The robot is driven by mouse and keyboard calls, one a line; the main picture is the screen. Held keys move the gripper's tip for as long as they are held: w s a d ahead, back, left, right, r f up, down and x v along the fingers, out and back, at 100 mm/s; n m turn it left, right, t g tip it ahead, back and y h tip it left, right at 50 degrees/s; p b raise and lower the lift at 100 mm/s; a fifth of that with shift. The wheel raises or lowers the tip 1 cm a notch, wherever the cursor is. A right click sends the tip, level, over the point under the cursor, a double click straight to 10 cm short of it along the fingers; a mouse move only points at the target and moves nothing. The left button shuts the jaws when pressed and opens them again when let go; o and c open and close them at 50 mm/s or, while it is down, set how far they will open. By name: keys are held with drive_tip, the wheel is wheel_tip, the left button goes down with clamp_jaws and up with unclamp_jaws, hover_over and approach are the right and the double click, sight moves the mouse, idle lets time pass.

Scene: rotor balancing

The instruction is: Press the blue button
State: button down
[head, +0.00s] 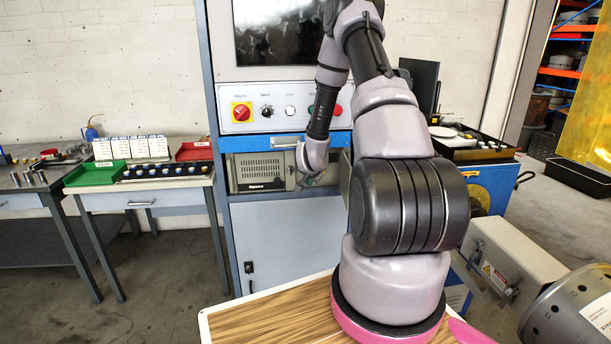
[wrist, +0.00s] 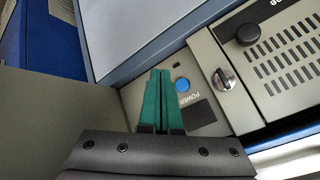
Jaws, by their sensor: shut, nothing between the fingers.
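The blue button (wrist: 182,85) is round and sits on a grey-beige panel, beside a label reading POWER, in the wrist view. My gripper (wrist: 161,72) is shut and empty, its green fingers together. In that picture the fingertips lie just left of the button and do not cover it. I cannot tell whether they touch the panel. In the head view my gripper (head: 310,181) is small, in front of the right end of the beige unit (head: 262,171) in the cabinet, and my arm's end hides the button there.
A dark knob (wrist: 248,34) and a silver rotary switch (wrist: 224,80) sit on the same unit, near vent slots. Above it, the head view shows a control panel (head: 262,99) with a red-and-yellow switch. A bench with green and red trays (head: 94,177) stands left.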

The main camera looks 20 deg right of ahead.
drive_tip(key=shift+w+d, duration=0.2)
drive_tip(key=shift+w, duration=0.6)
drive_tip(key=shift+w+d, duration=0.25)
drive_tip(key=shift+w, duration=0.5)
drive_tip(key=shift+w+d, duration=0.2)
drive_tip(key=shift+w, duration=0.6)
drive_tip(key=shift+w, duration=0.1)
drive_tip(key=shift+w+d, duration=0.15)
drive_tip(key=shift+w, duration=0.15)
drive_tip(key=shift+w+d, duration=0.1)
drive_tip(key=shift+w, duration=0.25)
idle(0.7)
idle(0.4)
drive_tip(key=shift+s+a, duration=0.2)
drive_tip(key=shift+s, duration=0.55)
drive_tip(key=shift+s, duration=0.1)
drive_tip(key=shift+s+a, duration=0.25)
drive_tip(key=shift+s, duration=0.55)
drive_tip(key=shift+s+a, duration=0.2)
drive_tip(key=shift+s, duration=0.55)
drive_tip(key=shift+s+a, duration=0.25)
drive_tip(key=shift+s, duration=0.55)
